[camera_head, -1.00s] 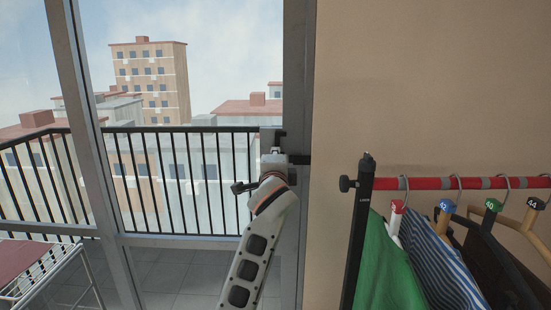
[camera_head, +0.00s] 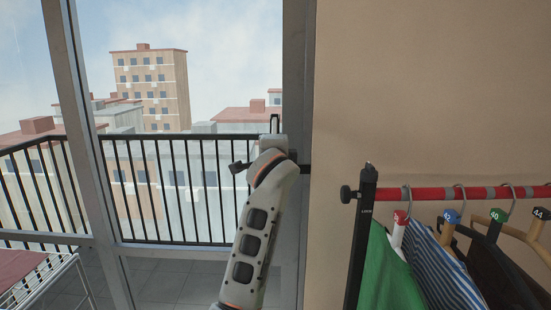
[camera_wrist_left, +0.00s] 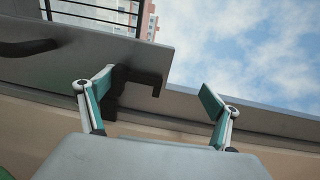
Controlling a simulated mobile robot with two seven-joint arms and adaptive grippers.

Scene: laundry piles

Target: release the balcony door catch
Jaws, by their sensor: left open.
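The balcony door's catch (camera_wrist_left: 122,80) is a dark hooked piece on the grey door frame in the left wrist view. My left gripper (camera_wrist_left: 157,82) is open there, its teal-padded fingers spread with the catch between them, close to the left finger. I cannot tell whether that finger touches it. In the head view my left arm reaches up to the grey door frame (camera_head: 296,70), and its wrist hides the fingers and most of the catch area. A dark piece shows just right of the wrist; I cannot tell what it is. My right gripper is not in view.
A clothes rack with a red rail (camera_head: 430,193) and several hanging garments stands at the right. A white drying rack (camera_head: 42,280) is at the lower left. A dark handle (camera_wrist_left: 28,47) shows in the left wrist view. A railing (camera_head: 180,190) stands beyond the glass.

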